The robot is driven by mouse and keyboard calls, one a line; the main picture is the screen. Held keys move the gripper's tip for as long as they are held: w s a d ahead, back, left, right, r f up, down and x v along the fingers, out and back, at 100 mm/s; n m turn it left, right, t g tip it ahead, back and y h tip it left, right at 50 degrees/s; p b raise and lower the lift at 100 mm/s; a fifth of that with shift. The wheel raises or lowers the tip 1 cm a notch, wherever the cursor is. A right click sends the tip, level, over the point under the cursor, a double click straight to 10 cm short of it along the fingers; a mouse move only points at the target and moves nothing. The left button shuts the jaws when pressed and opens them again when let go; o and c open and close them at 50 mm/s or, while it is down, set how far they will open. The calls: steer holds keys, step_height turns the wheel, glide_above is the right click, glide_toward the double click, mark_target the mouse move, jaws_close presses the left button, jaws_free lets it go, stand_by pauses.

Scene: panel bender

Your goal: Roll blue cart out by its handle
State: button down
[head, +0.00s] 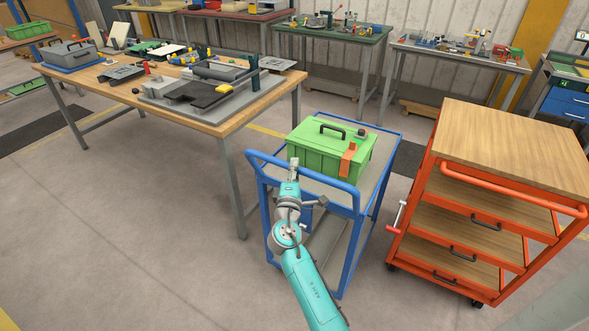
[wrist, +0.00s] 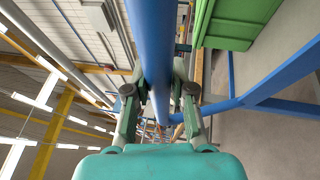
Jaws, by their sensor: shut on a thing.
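The blue cart (head: 348,254) stands on the floor between the wooden table and the orange cabinet. Its blue handle (head: 322,180) is a bar across the near side, and it also shows in the wrist view (wrist: 153,40). My gripper (head: 293,166) is at the handle. In the wrist view, its two fingers (wrist: 158,100) lie on either side of the blue bar and are shut on it. A green box (head: 325,155) with a black top handle and an orange latch sits on the cart's top shelf. My arm hides part of the cart's lower left side.
The wooden table (head: 226,126) stands close on the cart's left, with one leg near the cart. The orange cabinet (head: 412,217) with wooden shelves stands on the right, a narrow gap away. Open floor (head: 130,230) lies to the front left.

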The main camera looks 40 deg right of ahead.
steer(key=shift+a, duration=0.1)
steer(key=a, duration=0.1)
steer(key=s+a, duration=0.1)
steer(key=a, duration=0.1)
steer(key=shift+s+a, duration=0.2)
steer(key=c, duration=1)
jaws_free()
steer(key=v, duration=1.2)
steer(key=shift+f, duration=0.15)
